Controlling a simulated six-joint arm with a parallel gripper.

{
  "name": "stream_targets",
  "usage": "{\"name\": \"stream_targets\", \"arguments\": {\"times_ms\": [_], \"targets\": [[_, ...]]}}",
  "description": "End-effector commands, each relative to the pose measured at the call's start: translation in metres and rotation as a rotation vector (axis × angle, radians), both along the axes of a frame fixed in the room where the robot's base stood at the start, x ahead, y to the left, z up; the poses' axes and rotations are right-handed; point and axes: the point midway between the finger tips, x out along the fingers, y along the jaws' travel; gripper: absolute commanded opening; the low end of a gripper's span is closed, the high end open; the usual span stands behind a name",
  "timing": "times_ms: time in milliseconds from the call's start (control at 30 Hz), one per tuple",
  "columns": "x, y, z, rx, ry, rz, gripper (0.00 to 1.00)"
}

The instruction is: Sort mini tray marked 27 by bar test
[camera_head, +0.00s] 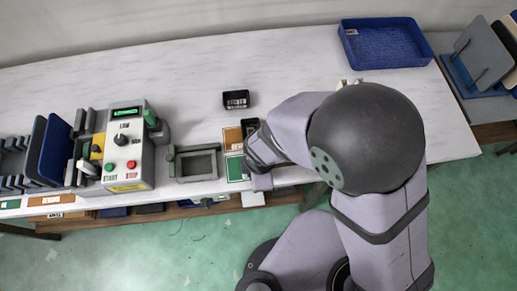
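A small black mini tray (236,99) with a white label stands on the bench, above the coloured cards. A second small black tray (232,130) lies just below it, partly over the orange card and close to my gripper (252,146). The numbers on the labels are too small to read, so I cannot tell which is 27. My gripper points down beside the second tray. My arm hides most of its fingers, so I cannot tell whether it holds that tray. The test unit (126,150) has a green display, a black knob and green and red buttons.
A grey square fixture (195,164) sits between the test unit and the orange card (232,139) and green card (235,169). A large blue tray (385,43) stands at the back right. Blue panels (54,150) stand in a rack at left. The back middle bench is clear.

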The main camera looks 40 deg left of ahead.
Motion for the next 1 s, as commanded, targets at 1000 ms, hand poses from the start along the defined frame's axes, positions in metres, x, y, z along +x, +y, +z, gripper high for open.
{"name": "stream_targets", "arguments": {"times_ms": [1000], "targets": [[0.0,0.0002,0.008,0.0,0.0,0.0,0.24]]}}
